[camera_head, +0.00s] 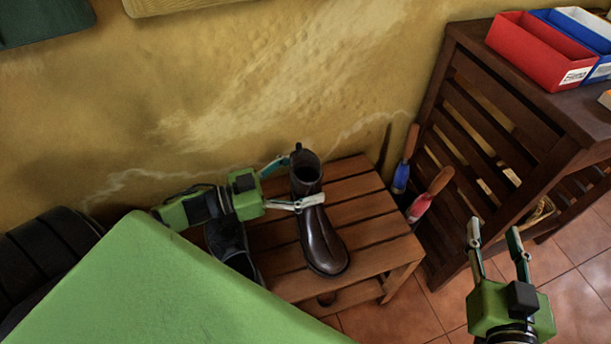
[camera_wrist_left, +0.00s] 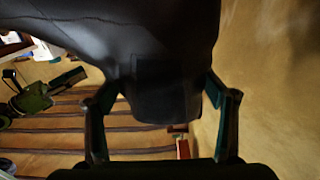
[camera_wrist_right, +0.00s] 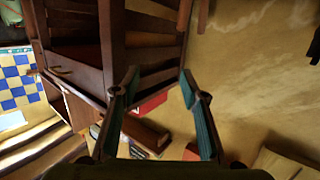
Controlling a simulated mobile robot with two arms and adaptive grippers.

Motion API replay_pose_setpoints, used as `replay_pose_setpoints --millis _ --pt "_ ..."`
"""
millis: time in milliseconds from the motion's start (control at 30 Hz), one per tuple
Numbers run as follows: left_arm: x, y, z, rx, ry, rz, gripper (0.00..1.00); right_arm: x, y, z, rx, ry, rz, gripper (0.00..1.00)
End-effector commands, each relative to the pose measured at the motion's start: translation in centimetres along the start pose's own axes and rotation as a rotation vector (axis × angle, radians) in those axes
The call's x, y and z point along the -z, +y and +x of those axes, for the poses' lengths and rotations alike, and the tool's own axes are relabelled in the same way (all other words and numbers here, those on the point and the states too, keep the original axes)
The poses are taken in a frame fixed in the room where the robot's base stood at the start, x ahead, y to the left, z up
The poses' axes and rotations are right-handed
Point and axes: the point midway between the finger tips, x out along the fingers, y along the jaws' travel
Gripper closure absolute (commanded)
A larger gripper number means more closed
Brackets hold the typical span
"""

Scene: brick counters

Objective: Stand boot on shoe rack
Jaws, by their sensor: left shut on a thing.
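A dark brown boot (camera_head: 322,242) stands upright over the slatted wooden shoe rack (camera_head: 366,218), toe pointing to the front. My left gripper (camera_head: 308,176) is shut on the boot's shaft, one finger on each side. In the left wrist view the dark boot (camera_wrist_left: 165,45) fills the space between the fingers. I cannot tell whether its sole touches the slats. A second dark shoe (camera_head: 232,248) is at the rack's left side, partly hidden by my left arm. My right gripper (camera_head: 497,236) is open and empty, over the floor to the right of the rack.
A dark slatted wooden cabinet (camera_head: 500,120) stands on the right, with a red bin (camera_head: 540,52) and a blue bin on top. Blue and red wood-handled tools (camera_head: 418,207) stand between rack and cabinet. The wall is close behind. Tiled floor (camera_head: 405,320) is clear in front.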

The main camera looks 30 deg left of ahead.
Motion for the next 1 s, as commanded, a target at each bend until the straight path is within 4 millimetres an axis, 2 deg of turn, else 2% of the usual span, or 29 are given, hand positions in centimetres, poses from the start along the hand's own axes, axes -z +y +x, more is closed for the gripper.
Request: replay_pose_setpoints --millis 833,867,933,1000 --pt "-0.5 0.0 0.0 -0.001 0.004 -0.001 0.74 1.9 -0.3 0.2 0.007 0.082 0.002 0.6" --pt "-0.5 0.0 0.0 -0.001 0.004 -0.001 0.21 1.9 -0.3 0.2 0.007 0.085 0.002 0.6" --pt "-0.5 0.0 0.0 -0.001 0.004 0.0 0.04 2.0 -0.3 0.2 0.007 0.086 0.002 0.6" --pt "-0.5 0.0 0.0 -0.001 0.003 0.0 0.04 2.0 -0.3 0.2 0.007 0.086 0.002 0.6"
